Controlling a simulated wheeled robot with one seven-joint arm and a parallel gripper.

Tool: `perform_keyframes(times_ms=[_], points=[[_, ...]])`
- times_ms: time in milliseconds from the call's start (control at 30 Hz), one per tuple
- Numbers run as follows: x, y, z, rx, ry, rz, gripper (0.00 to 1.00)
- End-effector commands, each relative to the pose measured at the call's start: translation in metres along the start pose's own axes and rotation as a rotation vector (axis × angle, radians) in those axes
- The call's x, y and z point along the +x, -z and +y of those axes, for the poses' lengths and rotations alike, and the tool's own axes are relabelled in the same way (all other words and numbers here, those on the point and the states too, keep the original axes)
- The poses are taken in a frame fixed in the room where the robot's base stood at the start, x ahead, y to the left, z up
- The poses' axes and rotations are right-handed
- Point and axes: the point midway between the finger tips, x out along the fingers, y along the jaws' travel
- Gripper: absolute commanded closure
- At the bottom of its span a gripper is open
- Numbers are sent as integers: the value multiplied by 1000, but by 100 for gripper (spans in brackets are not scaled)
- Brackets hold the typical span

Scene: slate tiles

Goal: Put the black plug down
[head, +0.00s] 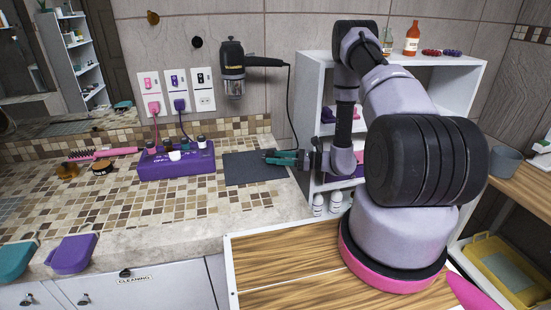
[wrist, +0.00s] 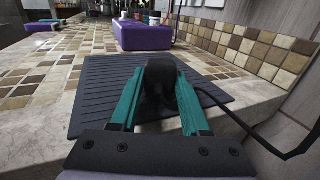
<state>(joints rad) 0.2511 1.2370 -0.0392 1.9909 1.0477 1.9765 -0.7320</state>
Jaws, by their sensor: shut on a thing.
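The black plug (wrist: 160,82) is between the teal fingers of my gripper (wrist: 159,92) in the wrist view, with its black cable running off to the right. My gripper is shut on it. In the head view my gripper (head: 281,157) is at the right end of the counter, over the right part of the dark ribbed mat (head: 240,171). The plug is too small there to make out clearly. The mat also shows in the wrist view (wrist: 93,98), under and beyond the fingers. I cannot tell whether the plug touches the mat.
A purple power strip box (head: 177,163) stands left of the mat. Wall sockets (head: 176,91) hold two plugs. A white shelf (head: 311,95) stands right of the counter.

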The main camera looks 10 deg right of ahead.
Motion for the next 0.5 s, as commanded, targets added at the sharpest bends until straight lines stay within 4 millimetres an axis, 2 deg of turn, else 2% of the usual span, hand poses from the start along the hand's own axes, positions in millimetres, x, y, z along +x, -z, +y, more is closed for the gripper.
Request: perform_keyframes(times_ms=[133, 167, 200, 233, 500], points=[[0, 3, 0, 1, 1, 0, 100], [0, 3, 0, 1, 1, 0, 50], [0, 3, 0, 1, 0, 0, 35], [0, 3, 0, 1, 0, 0, 24], [0, 3, 0, 1, 0, 0, 24]])
